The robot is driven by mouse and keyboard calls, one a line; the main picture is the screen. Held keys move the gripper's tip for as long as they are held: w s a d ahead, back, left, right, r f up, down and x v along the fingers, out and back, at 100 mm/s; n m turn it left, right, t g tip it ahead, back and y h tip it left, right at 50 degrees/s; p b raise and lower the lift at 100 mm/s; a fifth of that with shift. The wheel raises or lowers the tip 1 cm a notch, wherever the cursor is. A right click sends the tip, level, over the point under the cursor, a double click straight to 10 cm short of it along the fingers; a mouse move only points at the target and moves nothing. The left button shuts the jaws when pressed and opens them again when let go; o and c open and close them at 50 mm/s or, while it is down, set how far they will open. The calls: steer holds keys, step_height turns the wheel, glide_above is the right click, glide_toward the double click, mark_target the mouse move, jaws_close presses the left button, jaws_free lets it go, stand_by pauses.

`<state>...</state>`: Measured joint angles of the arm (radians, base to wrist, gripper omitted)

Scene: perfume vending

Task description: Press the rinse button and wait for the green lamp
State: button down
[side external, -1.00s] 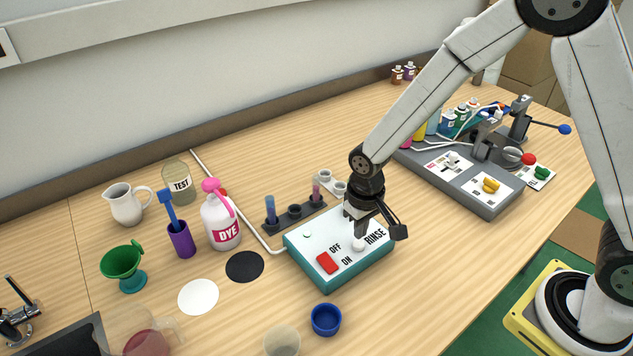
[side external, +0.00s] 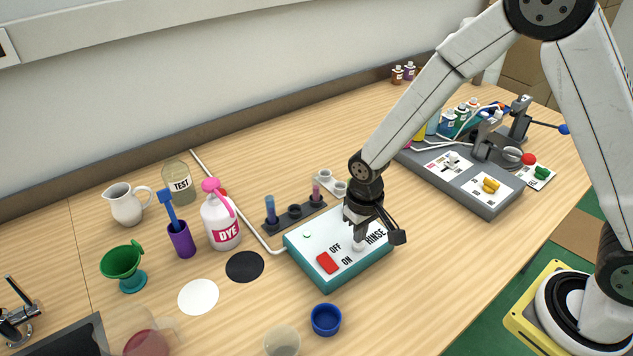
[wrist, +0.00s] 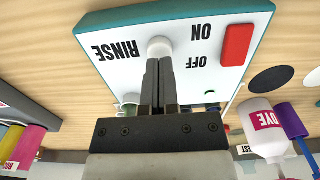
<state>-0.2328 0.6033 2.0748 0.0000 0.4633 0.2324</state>
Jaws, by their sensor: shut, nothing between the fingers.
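A white box with teal sides (side external: 335,280) carries a red OFF/ON switch (side external: 327,263) and a round white button (side external: 357,246) beside the word RINSE. My gripper (side external: 361,238) is shut and empty, pointing down at the button. In the wrist view its closed fingertips (wrist: 160,62) are right at the white button (wrist: 159,46) and seem to touch it; I cannot tell whether it is pressed in. A small round lamp (side external: 307,234) sits at the box's left rear corner. It looks pale with a green tint; I cannot tell whether it is lit.
A dark rack (side external: 295,212) with tubes stands behind the box. A DYE bottle (side external: 221,225), a purple holder (side external: 181,240) and a green funnel (side external: 122,262) stand to the left. A blue cup (side external: 326,319) is in front. A grey machine (side external: 470,185) stands to the right.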

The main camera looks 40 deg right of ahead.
steer(key=shift+f, duration=0.7)
steer(key=shift+r, duration=2.85)
steer(key=shift+s+d+r, duration=0.2)
steer(key=shift+d+r, duration=0.15)
steer(key=shift+d, duration=0.05)
steer(key=s+d+r+t, duration=0.2)
steer(key=s+d+r, duration=0.3)
steer(key=s+d, duration=0.3)
steer(key=shift+s+t, duration=0.3)
steer(key=shift+s, duration=0.05)
